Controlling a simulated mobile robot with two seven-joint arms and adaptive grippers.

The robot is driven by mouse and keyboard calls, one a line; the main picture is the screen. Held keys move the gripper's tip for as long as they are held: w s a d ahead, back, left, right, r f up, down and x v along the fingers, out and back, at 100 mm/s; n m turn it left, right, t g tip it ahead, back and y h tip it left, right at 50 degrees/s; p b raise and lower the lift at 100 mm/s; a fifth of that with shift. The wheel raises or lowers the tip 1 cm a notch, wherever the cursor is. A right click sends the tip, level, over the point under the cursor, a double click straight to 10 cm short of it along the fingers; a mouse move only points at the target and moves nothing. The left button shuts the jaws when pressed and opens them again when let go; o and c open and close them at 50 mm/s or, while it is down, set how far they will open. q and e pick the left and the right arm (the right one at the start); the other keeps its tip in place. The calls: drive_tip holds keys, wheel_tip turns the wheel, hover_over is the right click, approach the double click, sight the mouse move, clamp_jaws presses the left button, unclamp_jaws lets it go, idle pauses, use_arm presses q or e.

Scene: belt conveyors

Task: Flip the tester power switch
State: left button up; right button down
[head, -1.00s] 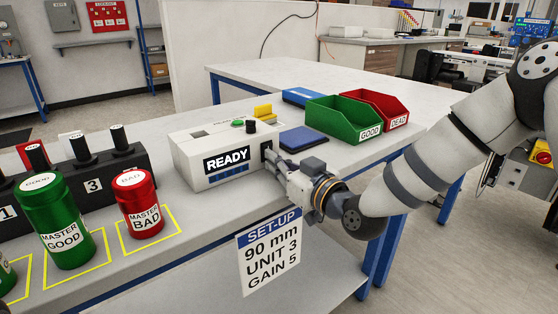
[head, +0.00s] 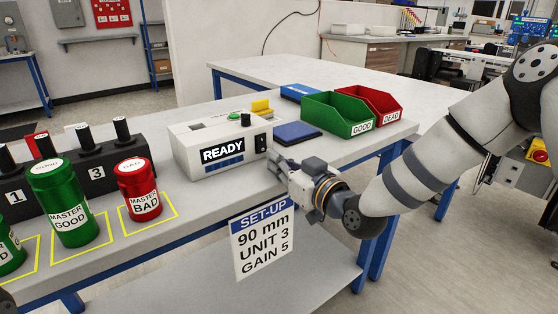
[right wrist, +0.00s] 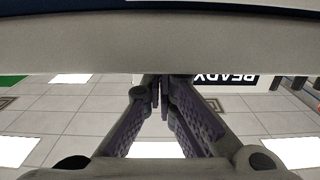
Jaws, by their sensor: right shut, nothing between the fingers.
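The tester is a white box (head: 188,157) on the workbench, with a lit display reading READY (head: 222,150). Its black power switch (head: 261,143) is on the front face, right of the display, and now shows uncovered. I cannot make out its rocker position clearly. My right gripper (head: 273,163) is shut and empty, just below and right of the switch, apart from it. In the right wrist view the closed fingertips (right wrist: 160,84) show, with the READY display (right wrist: 225,79) upside down beyond them. My left gripper is not in view.
A green button (head: 234,115) and a black knob (head: 246,119) are on top of the tester. Green (head: 335,118) and red (head: 390,104) bins stand behind. Master cylinders, green (head: 71,211) and red (head: 139,194), stand at left. A set-up sign (head: 263,241) hangs at the bench front.

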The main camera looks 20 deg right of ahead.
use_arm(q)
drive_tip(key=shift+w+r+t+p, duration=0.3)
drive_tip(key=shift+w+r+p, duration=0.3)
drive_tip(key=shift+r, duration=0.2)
use_arm(e)
drive_tip(key=v, duration=1)
drive_tip(key=shift+s+d+r, duration=0.15)
drive_tip(key=shift+s+r, duration=0.05)
drive_tip(key=shift+s, duration=0.05)
